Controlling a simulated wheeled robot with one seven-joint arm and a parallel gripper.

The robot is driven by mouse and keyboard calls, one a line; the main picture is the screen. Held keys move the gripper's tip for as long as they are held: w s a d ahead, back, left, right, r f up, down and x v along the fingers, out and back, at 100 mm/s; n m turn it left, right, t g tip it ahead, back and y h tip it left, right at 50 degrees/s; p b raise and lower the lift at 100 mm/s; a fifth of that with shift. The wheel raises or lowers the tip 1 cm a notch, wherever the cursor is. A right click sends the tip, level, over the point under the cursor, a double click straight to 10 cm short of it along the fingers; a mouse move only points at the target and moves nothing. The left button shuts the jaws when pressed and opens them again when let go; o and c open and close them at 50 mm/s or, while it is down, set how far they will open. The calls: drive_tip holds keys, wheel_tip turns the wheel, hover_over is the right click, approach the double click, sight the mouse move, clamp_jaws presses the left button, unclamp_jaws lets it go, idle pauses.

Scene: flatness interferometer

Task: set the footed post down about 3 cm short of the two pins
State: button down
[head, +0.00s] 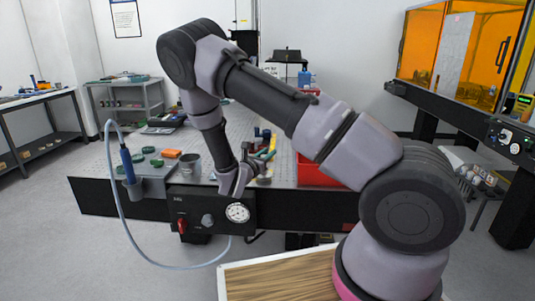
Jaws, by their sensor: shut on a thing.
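My arm reaches over the perforated bench top (220,118) in the head view, with its wrist low near the bench's front edge. My gripper (261,173) is small and partly hidden there by my own wrist, beside a cluster of yellow and teal tools. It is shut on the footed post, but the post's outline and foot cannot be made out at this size. I cannot tell whether the post touches the bench. The two pins cannot be made out either.
A grey cup (190,165), an orange block (172,153) and several green round pieces lie left of my wrist. A red bin (318,172) stands to the right. A control panel (211,212) with a gauge hangs on the bench front, with a pale hose looping at left.

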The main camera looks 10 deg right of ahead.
drive_tip(key=shift+f, duration=0.5)
drive_tip(key=c, duration=0.6)
unclamp_jaws()
drive_tip(key=shift+o, duration=0.2)
drive_tip(key=shift+s+a, duration=0.1)
drive_tip(key=v, duration=1)
drive_tip(key=shift+a, duration=0.1)
drive_tip(key=s+d+r+m+g+y, duration=0.2)
drive_tip(key=s+d+r+m+g, duration=1.05)
drive_tip(key=m, duration=0.55)
drive_tip(key=s+r+m+t+y, duration=0.2)
drive_tip(key=s+r+m+y, duration=0.2)
drive_tip(key=r, duration=0.3)
drive_tip(key=s+a+r+m+t+y, duration=0.1)
drive_tip(key=s+r+m+t+y, duration=0.1)
drive_tip(key=r, duration=0.5)
drive_tip(key=s+a+r+m+t+y, duration=0.1)
drive_tip(key=s+r+m+t+y, duration=0.1)
drive_tip(key=s+r+m+y, duration=0.3)
drive_tip(key=s+r+m, duration=0.1)
drive_tip(key=m, duration=0.2)
drive_tip(key=shift+r+y, duration=0.3)
drive_tip(key=shift+r, duration=0.1)
